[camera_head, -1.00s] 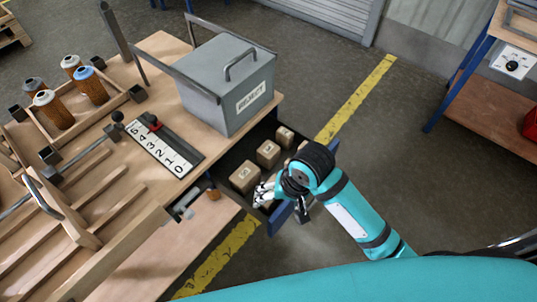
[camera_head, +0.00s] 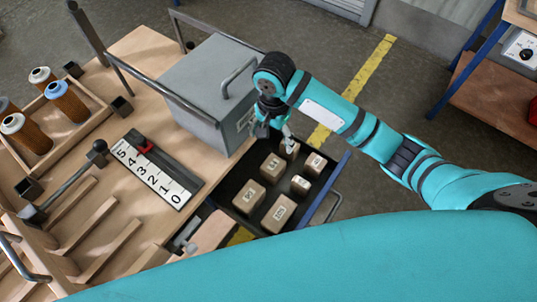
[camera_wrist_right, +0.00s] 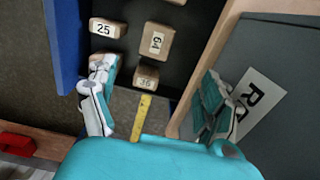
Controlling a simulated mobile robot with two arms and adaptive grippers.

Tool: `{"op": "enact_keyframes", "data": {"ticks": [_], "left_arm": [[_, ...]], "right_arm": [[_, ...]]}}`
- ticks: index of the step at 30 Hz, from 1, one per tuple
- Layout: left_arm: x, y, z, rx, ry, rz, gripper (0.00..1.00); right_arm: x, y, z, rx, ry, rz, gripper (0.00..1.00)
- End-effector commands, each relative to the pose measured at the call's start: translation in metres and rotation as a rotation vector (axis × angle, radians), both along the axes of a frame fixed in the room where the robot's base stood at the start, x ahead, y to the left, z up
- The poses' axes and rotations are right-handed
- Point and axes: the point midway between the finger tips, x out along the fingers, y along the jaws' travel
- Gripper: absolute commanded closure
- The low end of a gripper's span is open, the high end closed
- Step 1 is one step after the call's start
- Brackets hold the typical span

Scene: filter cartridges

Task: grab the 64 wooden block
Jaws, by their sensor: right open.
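The wooden block labelled 64 (camera_wrist_right: 157,40) lies in the open dark drawer (camera_head: 243,221), its number readable in the wrist view. In the head view it appears to be the middle block of the row nearer the grey box (camera_head: 273,167), though its label is hard to read there. My right gripper (camera_head: 272,131) is over the drawer's far end. In the wrist view the right gripper (camera_wrist_right: 157,70) has its fingers wide apart, with nothing held between them. The 64 block lies beyond the fingertips, apart from them. My left gripper is out of view.
Block 36 (camera_wrist_right: 146,78) and block 25 (camera_wrist_right: 108,28) lie near block 64, with several other blocks in the drawer. The grey REJECT box (camera_head: 205,75) stands on the workbench beside it. The drawer's blue front (camera_head: 330,187) bounds the other side. A number strip (camera_head: 152,175) lies on the bench.

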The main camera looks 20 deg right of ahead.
Motion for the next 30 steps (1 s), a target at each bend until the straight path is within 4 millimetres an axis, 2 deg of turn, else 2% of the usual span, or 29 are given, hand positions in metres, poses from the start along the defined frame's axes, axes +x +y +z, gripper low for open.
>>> {"op": "enact_keyframes", "data": {"ticks": [3,9,12,16,21,24,30], "left_arm": [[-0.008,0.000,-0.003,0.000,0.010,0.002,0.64],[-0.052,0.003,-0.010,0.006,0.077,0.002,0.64],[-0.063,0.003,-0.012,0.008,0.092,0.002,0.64],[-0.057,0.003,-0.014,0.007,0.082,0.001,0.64],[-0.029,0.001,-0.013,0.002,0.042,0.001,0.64],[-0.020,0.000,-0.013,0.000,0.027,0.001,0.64],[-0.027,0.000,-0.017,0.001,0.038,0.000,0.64]], "right_arm": [[-0.002,-0.001,-0.021,-0.004,0.007,-0.003,0.17],[-0.002,-0.001,-0.065,-0.004,0.005,-0.003,0.17],[-0.002,-0.001,-0.087,-0.004,0.005,-0.003,0.17],[-0.002,-0.001,-0.107,-0.002,0.002,-0.001,0.17],[-0.002,0.000,-0.119,-0.001,0.001,0.000,0.17],[-0.003,-0.001,-0.127,-0.002,0.002,0.000,0.17],[-0.005,-0.002,-0.158,-0.003,0.003,-0.001,0.17]]}}
